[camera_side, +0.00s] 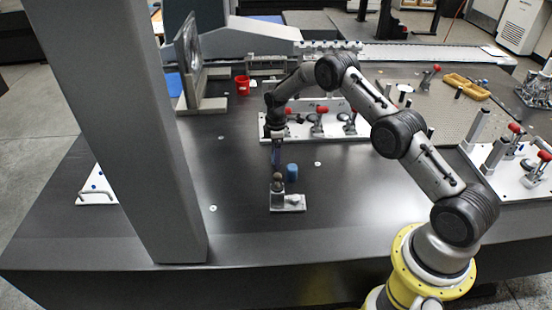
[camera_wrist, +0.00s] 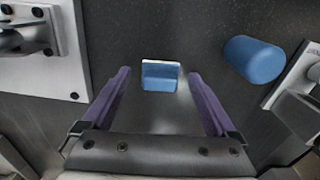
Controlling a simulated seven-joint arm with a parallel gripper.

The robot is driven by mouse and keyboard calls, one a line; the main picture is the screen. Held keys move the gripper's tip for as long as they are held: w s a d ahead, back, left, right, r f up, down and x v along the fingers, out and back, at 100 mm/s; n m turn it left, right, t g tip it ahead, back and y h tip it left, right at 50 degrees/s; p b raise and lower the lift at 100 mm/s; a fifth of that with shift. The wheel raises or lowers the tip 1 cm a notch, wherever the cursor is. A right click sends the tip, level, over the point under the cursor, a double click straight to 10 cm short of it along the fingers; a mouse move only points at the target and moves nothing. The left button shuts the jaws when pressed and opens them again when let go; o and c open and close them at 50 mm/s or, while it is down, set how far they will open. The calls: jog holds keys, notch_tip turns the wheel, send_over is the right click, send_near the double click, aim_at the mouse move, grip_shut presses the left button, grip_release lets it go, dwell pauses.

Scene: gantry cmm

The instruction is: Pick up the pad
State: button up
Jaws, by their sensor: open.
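In the wrist view, a small blue block with a pale edge, which I take for the pad (camera_wrist: 160,76), is on the dark table. It appears between my two purple fingertips and a little ahead of them. My gripper (camera_wrist: 159,73) is open, with clear gaps on both sides of the pad and nothing held. In the side view my gripper (camera_side: 276,163) points down over the table, close to a blue cylinder. I cannot make out the pad there; it may be hidden by the fingers.
The blue cylinder (camera_side: 291,172) stands close by; it also shows right of the pad in the wrist view (camera_wrist: 253,60). A small fixture plate (camera_side: 288,204) is in front. A plate with red-handled clamps (camera_side: 318,125) is behind. A grey column (camera_side: 135,130) rises at left.

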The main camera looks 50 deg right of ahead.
jog(key=shift+c, duration=0.3)
jog(key=c, duration=1.4)
jog(key=shift+o, duration=0.2)
jog(key=shift+r, duration=0.15)
jog(key=shift+r, duration=0.5)
notch_tip(320, 180, up, 3)
jog(key=shift+s+f, duration=0.1)
jog(key=shift+f, duration=0.1)
jog(key=s+a+r, duration=0.3)
jog(key=s+r, duration=0.6)
jog(key=s, duration=0.4)
jog(key=shift+s+a, duration=0.2)
jog(key=shift+a, duration=0.05)
jog(key=shift+r, duration=0.1)
